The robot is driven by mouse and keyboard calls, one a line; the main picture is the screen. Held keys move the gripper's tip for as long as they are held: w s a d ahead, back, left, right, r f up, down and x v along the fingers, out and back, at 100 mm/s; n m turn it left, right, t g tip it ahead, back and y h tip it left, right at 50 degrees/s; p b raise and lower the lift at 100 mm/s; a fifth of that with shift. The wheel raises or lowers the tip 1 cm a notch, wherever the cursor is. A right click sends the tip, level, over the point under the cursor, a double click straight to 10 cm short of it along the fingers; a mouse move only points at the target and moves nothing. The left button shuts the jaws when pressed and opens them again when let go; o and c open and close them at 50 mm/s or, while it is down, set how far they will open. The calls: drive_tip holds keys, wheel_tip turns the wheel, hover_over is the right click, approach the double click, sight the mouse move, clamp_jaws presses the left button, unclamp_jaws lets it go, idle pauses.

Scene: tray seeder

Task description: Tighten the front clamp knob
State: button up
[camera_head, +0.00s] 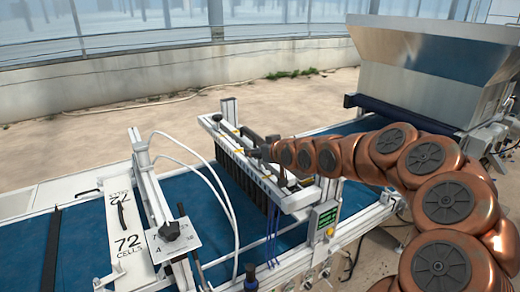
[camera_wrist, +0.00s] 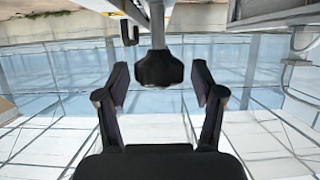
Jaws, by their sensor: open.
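A black lobed knob (camera_wrist: 158,68) on a light stem is in the upper middle of the wrist view. It lies between the two fingers of my gripper (camera_wrist: 160,84), which is open, with a visible gap on both sides of the knob. In the head view my gripper (camera_head: 262,152) is small and dark at the end of my copper-coloured arm, over the seeder's crossbar (camera_head: 232,132). I cannot make out this knob there.
A black knob (camera_head: 169,230) stands on a scale plate at the left. A white "72 cells" plate (camera_head: 128,262) lies beside it. A metal hopper (camera_head: 425,65) stands at the back right. White hoses (camera_head: 222,190) arch over the blue belt (camera_head: 75,240). A small display (camera_head: 325,217) faces the front.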

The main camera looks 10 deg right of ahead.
drive_tip(key=c, duration=1.2)
drive_tip(key=shift+o, duration=0.2)
